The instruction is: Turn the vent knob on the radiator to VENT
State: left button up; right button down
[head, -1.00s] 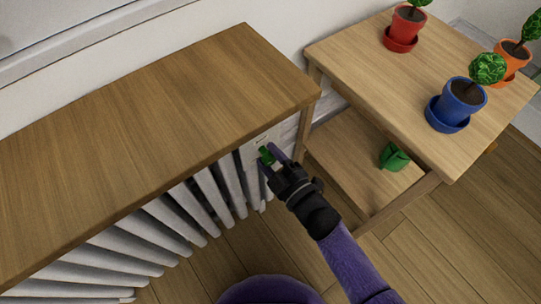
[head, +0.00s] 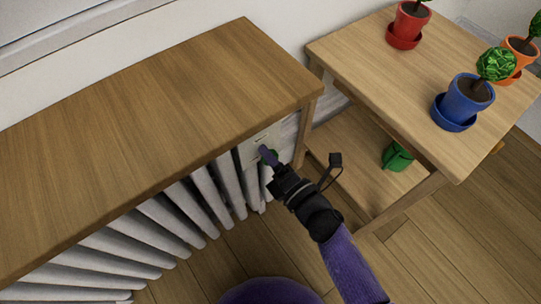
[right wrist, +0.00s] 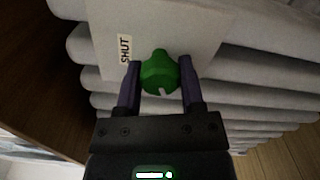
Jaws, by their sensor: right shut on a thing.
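The green vent knob (right wrist: 160,72) sits on a pale plate (right wrist: 105,40) at the end of the white radiator (head: 203,195). My right gripper (head: 266,154) is shut on the knob, one purple finger on each side of it in the right wrist view. A SHUT label (right wrist: 124,50), sideways in the right wrist view, is up and left of the knob. A white mark shows on the knob's lower edge there, and a small nub at its top. No VENT label is readable. My left gripper is not in view.
A wooden shelf top (head: 150,115) overhangs the radiator, close above the knob. A wooden side table (head: 385,80) stands to the right with red (head: 408,22), blue (head: 466,98) and orange (head: 518,50) plant pots. A green watering can (head: 397,157) is on its lower shelf.

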jog(key=n+b, duration=0.1)
jog(key=n, duration=0.4)
jog(key=shift+f+n+b, duration=0.15)
jog(key=shift+n+b, duration=0.15)
jog(key=shift+n, duration=0.1)
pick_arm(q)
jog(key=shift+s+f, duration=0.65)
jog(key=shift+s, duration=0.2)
pick_arm(e)
jog(key=shift+n, duration=0.4)
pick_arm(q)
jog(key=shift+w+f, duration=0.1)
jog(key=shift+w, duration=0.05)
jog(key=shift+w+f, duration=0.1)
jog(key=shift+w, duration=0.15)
